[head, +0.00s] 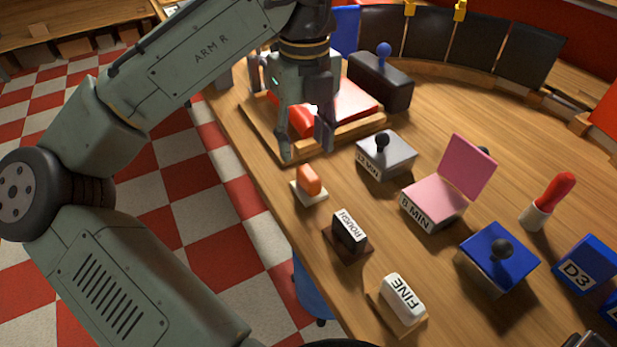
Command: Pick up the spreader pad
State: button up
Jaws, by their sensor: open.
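An unlabelled orange pad (308,179) stands on a small pale base (311,196) near the table's left edge in the head view. It looks most like the spreader pad, but I cannot tell for certain. My gripper (305,145) points down with its fingers apart and nothing visible between them. It is behind the orange pad, over the front part of a wooden tray (352,136), and apart from the pad. The tray holds a red piece (355,103), partly hidden by my gripper.
A black block marked ROUGH (349,232) and a white one marked FINE (403,297) stand in front. A grey box (386,155), an open pink box (432,202), a blue box (498,257) and a red-tipped tube (548,200) stand to the right. Dark panels line the back.

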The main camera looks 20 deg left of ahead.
aim_at(309, 173)
jog(key=f, duration=0.3)
jog(key=f+p, duration=0.1)
jog(key=f, duration=0.4)
jog(key=shift+w+d+f, duration=0.2)
jog(key=shift+d+f, duration=0.1)
jog(key=shift+c, duration=0.4)
grip_shut()
